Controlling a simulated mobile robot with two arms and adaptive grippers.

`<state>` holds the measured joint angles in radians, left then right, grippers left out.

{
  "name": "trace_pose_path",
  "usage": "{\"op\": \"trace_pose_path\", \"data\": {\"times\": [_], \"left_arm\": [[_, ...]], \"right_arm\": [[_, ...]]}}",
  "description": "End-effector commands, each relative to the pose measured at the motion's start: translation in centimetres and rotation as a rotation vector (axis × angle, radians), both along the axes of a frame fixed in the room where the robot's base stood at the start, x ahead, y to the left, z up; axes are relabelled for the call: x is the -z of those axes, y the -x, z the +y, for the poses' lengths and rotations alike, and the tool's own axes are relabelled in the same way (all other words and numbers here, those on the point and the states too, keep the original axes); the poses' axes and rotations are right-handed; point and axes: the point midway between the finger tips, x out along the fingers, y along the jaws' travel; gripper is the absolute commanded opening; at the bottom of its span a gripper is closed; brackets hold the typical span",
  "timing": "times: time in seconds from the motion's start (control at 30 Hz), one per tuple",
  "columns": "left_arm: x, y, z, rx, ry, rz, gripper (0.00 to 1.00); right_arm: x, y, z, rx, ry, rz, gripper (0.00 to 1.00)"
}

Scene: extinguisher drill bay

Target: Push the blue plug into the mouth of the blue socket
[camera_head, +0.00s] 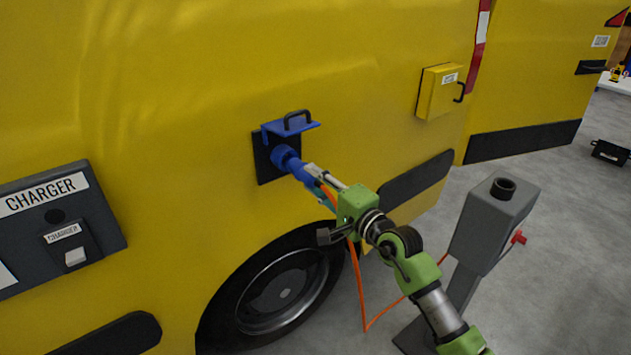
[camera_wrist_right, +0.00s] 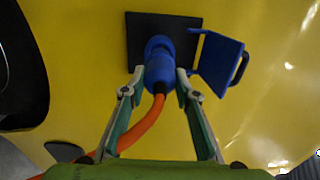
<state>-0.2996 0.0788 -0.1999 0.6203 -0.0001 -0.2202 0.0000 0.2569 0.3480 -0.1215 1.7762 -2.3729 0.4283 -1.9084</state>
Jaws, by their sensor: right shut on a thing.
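The blue socket (camera_head: 283,154) sits on a dark square plate (camera_head: 263,163) on the yellow vehicle side, its blue hinged lid (camera_head: 291,128) swung up and open. The lid (camera_wrist_right: 219,63) stands to the right of the socket in the wrist view. My right gripper (camera_head: 313,178) is shut on the blue plug (camera_head: 300,172), one finger on each side of it in the wrist view. The plug (camera_wrist_right: 159,74) is lined up with the socket (camera_wrist_right: 158,46) and its front meets the mouth. How deep it sits is hidden. My left gripper is not in view.
An orange cable (camera_head: 362,290) runs from the plug down to the floor and toward a grey post (camera_head: 492,225) at right. A charger panel (camera_head: 60,225) is at left, a wheel (camera_head: 275,290) below, and a yellow box (camera_head: 439,92) at upper right.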

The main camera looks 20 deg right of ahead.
Motion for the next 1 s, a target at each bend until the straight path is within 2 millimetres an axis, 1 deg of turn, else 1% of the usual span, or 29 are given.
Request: {"op": "trace_pose_path", "data": {"times": [1.0], "left_arm": [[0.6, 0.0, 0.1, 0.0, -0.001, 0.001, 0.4]], "right_arm": [[-0.2, -1.9, 0.7, 0.0, -0.002, -0.005, 0.03]]}}
